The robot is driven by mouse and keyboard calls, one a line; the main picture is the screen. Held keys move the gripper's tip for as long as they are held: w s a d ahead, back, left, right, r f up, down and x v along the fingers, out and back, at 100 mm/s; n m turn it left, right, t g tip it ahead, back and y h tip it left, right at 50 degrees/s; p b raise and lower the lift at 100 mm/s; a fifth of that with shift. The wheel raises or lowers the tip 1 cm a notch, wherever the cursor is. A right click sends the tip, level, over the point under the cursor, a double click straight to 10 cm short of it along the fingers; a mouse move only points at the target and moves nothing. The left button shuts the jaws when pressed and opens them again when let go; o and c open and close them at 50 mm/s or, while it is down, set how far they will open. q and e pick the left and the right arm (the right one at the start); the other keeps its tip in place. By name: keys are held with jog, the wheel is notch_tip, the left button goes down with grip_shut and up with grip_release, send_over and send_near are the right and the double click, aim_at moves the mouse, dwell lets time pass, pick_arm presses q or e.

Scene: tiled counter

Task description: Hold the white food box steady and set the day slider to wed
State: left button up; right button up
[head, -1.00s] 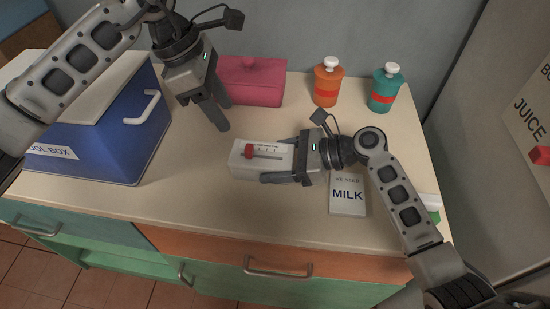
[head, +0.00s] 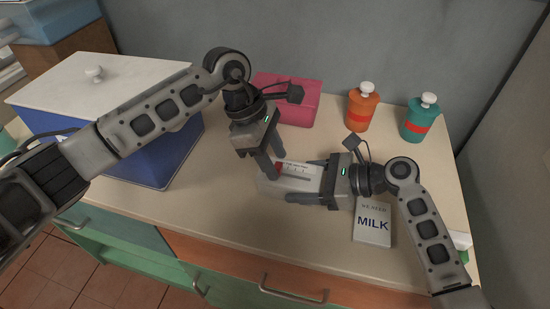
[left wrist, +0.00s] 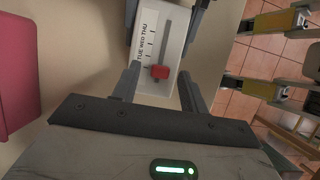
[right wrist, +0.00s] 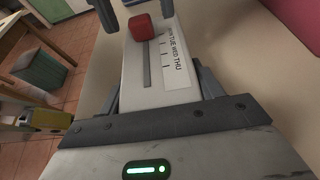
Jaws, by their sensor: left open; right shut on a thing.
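The white food box (head: 318,184) lies on the counter in the head view. Its top has a slot, a day label (right wrist: 180,58) and a red slider knob (right wrist: 141,27). The knob is at the slot's end by the first days, short of WED; part of the label is hidden. My right gripper (head: 318,182) is shut on the box from the right, with a finger along each side. My left gripper (head: 273,168) is open over the box's left end. In the left wrist view its fingers stand on either side of the knob (left wrist: 160,72), with gaps visible.
A blue tool box (head: 165,158) stands at the left and a pink container (head: 297,98) behind the grippers. Orange (head: 361,112) and teal (head: 420,122) jars stand at the back right. A MILK note (head: 372,222) lies in front of my right gripper.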

pick_arm(q)
jog(key=shift+d+f, duration=0.15)
jog(key=shift+f, duration=0.3)
jog(key=shift+c, duration=0.3)
grip_shut()
jog(key=shift+s+d+r, duration=0.1)
jog(key=shift+s+d, duration=0.1)
jog(key=shift+d, duration=0.65)
jog(key=shift+s+d, duration=0.15)
jog(key=shift+d, duration=0.65)
jog(key=shift+o, duration=0.3)
grip_release()
jog(key=shift+a, duration=0.1)
jog(key=v, duration=1.2)
